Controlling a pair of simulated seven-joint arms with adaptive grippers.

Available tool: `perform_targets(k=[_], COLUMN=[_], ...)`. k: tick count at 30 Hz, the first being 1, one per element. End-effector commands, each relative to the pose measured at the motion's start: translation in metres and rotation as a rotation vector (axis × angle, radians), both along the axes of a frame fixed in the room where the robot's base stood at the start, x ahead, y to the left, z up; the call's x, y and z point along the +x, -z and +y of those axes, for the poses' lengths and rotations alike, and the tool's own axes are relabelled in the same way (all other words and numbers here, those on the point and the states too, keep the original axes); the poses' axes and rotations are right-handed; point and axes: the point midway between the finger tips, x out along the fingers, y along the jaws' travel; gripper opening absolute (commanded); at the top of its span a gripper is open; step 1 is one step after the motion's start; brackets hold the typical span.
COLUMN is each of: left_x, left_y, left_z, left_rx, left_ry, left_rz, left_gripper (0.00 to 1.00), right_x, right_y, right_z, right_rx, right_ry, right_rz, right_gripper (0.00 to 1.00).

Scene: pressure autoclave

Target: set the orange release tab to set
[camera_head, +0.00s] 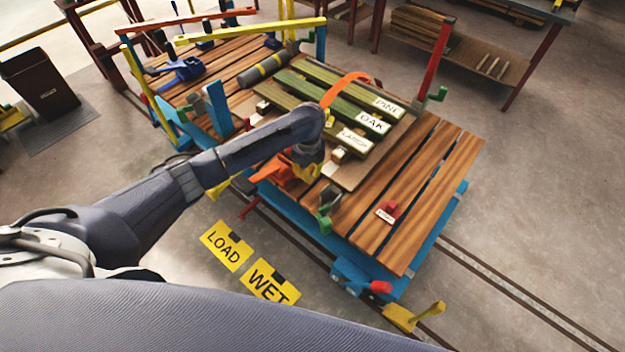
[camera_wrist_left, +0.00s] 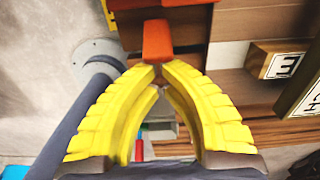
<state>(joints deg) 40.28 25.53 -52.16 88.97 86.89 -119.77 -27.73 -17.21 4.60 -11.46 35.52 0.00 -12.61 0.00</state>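The orange release tab (camera_wrist_left: 157,38) shows in the left wrist view, just past the tips of my left gripper (camera_wrist_left: 161,72). Its yellow fingers curve inward and come together at the tips, at the tab's near end. I cannot tell whether the tab's end is pinched between them. In the head view my left gripper (camera_head: 306,158) is low over the front left of the slatted bench, beside orange parts (camera_head: 284,172); the arm partly hides this spot. My right gripper is not in view.
Boards labelled PINE, OAK (camera_head: 372,123) and LARCH lie on the bench beyond the gripper. An orange curved band (camera_head: 345,86) arches over them. Yellow LOAD (camera_head: 226,245) and WET signs lie on the floor.

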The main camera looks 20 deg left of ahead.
Motion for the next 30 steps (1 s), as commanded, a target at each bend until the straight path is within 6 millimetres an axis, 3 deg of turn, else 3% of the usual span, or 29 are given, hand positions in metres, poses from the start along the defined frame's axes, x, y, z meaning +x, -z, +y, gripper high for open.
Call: perform_targets(k=[11, 30], left_x=[0.007, 0.007], left_y=[-0.011, -0.020], left_z=[0.016, 0.016], left_rx=[-0.231, -0.225], left_ry=[-0.004, 0.000], left_rz=[0.103, 0.099], left_gripper=[0.00, 0.00], right_x=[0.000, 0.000], right_y=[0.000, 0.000], right_z=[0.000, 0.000], right_rx=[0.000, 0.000], right_ry=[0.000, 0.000], right_rz=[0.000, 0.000], right_gripper=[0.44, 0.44])
